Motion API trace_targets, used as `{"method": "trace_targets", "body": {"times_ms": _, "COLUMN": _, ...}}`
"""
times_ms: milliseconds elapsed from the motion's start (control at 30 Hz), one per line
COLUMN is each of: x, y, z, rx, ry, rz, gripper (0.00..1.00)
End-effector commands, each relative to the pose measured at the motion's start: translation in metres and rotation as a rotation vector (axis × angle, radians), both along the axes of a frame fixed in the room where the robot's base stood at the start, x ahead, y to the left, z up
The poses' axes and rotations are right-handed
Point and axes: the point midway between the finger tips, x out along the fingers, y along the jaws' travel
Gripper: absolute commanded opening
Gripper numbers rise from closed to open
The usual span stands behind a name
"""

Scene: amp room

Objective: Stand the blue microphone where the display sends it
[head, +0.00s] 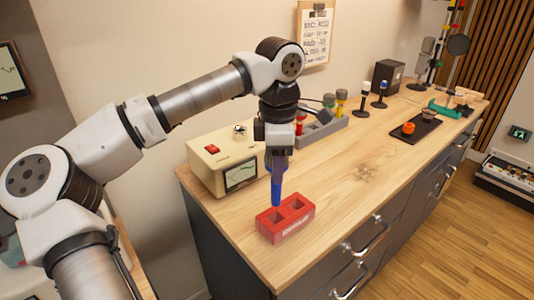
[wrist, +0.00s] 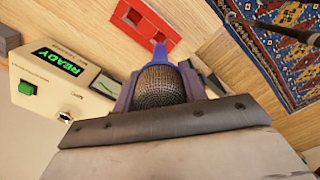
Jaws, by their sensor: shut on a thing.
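My gripper (head: 279,158) is shut on the blue microphone (head: 277,188) and holds it upright with its handle down. In the wrist view the microphone's grille (wrist: 161,86) sits between the fingers and its blue handle points toward the red block. The red block (head: 285,222) has two square sockets and lies on the counter under the handle's tip. The tip overlaps the block's far edge in the head view; contact cannot be told. A small dark display (head: 519,132) at the far right shows a green sign, perhaps an A. Another display (wrist: 57,61) reads READY in the wrist view.
A cream meter box (head: 225,160) stands close behind the block. A grey tray (head: 322,130) with coloured items is behind my gripper. Dark microphones on stands (head: 365,92), a black mat (head: 413,130) and an orange item (head: 408,128) lie farther right. The counter's middle is clear.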

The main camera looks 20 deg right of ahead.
Motion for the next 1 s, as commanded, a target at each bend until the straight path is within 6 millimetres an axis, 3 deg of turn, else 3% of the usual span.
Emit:
{"method": "trace_targets", "body": {"times_ms": 267, "x": -0.001, "y": -0.001, "z": -0.009, "rx": 0.000, "ry": -0.001, "rz": -0.003, "gripper": 0.06}}
{"method": "trace_targets", "body": {"times_ms": 1000, "x": -0.001, "y": 0.000, "z": -0.060, "rx": -0.001, "ry": 0.000, "rz": -0.002, "gripper": 0.06}}
